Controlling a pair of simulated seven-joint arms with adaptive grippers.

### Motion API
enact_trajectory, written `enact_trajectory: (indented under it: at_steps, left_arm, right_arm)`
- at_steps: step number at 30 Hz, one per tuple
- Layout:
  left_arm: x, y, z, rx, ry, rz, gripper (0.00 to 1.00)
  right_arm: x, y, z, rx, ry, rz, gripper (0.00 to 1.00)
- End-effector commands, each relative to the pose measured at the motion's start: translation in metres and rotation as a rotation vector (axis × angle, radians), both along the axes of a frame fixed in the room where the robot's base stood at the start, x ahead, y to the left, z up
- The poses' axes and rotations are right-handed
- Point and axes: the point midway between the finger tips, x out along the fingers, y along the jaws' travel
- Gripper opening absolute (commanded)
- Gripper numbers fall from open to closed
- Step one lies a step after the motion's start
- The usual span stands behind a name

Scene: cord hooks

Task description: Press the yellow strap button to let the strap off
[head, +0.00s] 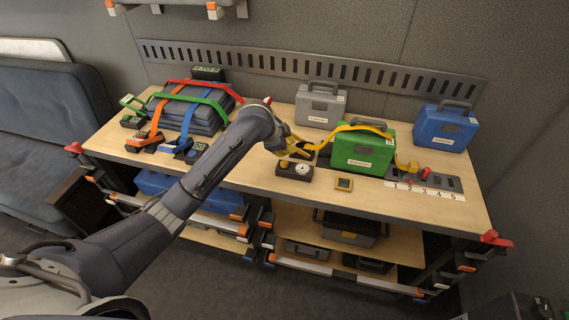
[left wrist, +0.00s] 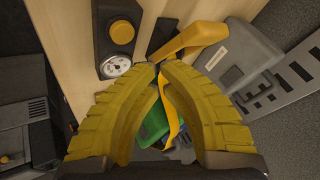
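The green case (head: 363,150) stands on the bench with a yellow strap (head: 350,127) over it. In front is a dark box (head: 308,178) with a round gauge and a yellow button (head: 283,164). In the left wrist view the yellow button (left wrist: 122,33) sits above the white gauge (left wrist: 117,66). My left gripper (head: 300,150) is over the bench left of the green case, behind the box. Its yellow fingertips (left wrist: 157,67) come together, beside the button and close to a yellow strap lever (left wrist: 190,40). Contact with the lever is unclear. My right gripper is not in view.
A grey case (head: 320,104) and a blue case (head: 445,128) stand behind. At left, red, green, orange and blue straps cross a dark padded stack (head: 190,112). A numbered strip (head: 425,191) lies at right.

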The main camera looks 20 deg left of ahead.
Motion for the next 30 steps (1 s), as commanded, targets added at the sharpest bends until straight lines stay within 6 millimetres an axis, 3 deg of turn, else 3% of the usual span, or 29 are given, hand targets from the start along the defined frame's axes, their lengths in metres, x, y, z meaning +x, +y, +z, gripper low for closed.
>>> enact_trajectory:
  at_steps: [8, 30]
  left_arm:
    - [0.000, 0.000, 0.014, 0.003, 0.000, -0.001, 0.00]
    - [0.000, 0.000, 0.015, 0.001, 0.000, 0.000, 0.00]
  right_arm:
    - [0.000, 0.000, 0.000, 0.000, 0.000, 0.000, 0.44]
    - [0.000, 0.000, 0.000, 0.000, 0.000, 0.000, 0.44]
